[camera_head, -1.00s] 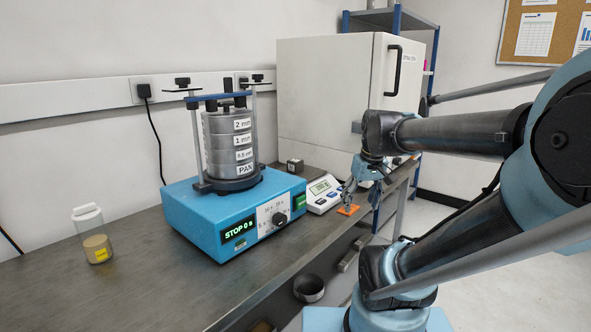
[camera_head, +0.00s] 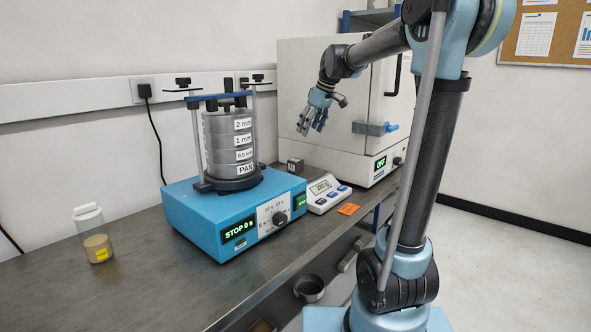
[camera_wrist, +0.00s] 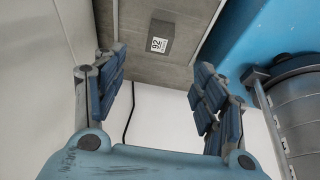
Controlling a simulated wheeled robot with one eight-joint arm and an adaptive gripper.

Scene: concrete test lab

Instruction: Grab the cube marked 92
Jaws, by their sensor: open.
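The dark grey cube (camera_head: 295,165) sits on the bench between the sieve shaker and the white cabinet. In the wrist view the cube (camera_wrist: 160,38) shows a white label reading 92 and lies beyond the fingertips, between the two fingers' lines. My gripper (camera_head: 313,131) is above the bench, up and a little right of the cube in the head view, with its fingers pointing down. In the wrist view my gripper (camera_wrist: 157,85) has its fingers spread wide with nothing between them. It is apart from the cube.
The blue sieve shaker (camera_head: 200,214) stands left of the cube, close by. A small scale (camera_head: 324,196) and an orange card (camera_head: 348,209) lie to the right. The white cabinet (camera_head: 298,78) is behind. A jar (camera_head: 93,236) stands at the far left.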

